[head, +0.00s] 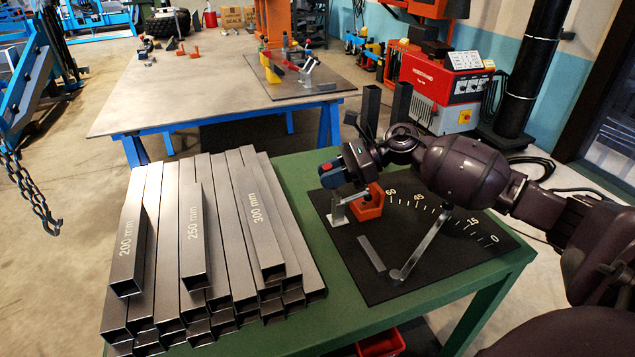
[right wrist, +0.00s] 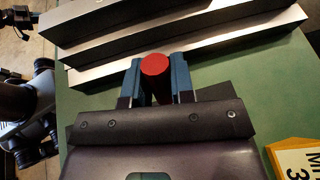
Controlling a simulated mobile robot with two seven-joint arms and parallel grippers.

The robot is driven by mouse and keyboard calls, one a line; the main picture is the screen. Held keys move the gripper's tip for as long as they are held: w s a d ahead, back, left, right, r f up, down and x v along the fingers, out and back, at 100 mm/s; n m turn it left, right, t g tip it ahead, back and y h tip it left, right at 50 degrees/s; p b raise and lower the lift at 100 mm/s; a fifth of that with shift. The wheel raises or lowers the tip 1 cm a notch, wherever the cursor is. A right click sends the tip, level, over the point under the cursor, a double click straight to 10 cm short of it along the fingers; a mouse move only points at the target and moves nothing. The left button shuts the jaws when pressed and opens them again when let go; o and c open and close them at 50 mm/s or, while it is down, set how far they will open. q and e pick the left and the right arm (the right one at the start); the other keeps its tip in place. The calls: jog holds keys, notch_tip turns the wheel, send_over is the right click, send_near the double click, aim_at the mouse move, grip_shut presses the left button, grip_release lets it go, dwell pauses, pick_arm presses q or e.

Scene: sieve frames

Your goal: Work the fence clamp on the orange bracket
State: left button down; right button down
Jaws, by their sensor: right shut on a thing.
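The orange bracket (head: 369,203) stands on the black mat with the angle scale, on the green table. A pale metal upright (head: 338,207) stands just left of it. My right gripper (head: 331,172) is above the bracket's left side, its blue fingers shut on a red-ended handle (head: 326,168). In the right wrist view the round red end (right wrist: 154,66) sits between the two blue fingers (right wrist: 155,82). The gripper hides how the handle joins the clamp, so its position is unclear.
Stacked steel tubes (head: 222,245) fill the table's left side, left of the bracket. On the mat (head: 350,283) lie a short grey bar (head: 371,253) and a long metal arm (head: 418,252). An orange-yellow labelled piece (right wrist: 297,160) shows in the right wrist view.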

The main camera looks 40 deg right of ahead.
jog(key=shift+d+f+y, duration=0.15)
jog(key=shift+d+y, duration=0.15)
jog(key=shift+s+d+r+y+b, duration=0.2)
jog(key=shift+d+y+b, duration=0.15)
jog(key=shift+d+y, duration=0.05)
jog(key=shift+d+r+t, duration=0.1)
jog(key=shift+t, duration=0.2)
jog(key=c, duration=1)
grip_release()
jog(key=shift+o, duration=0.2)
jog(key=shift+d, duration=0.15)
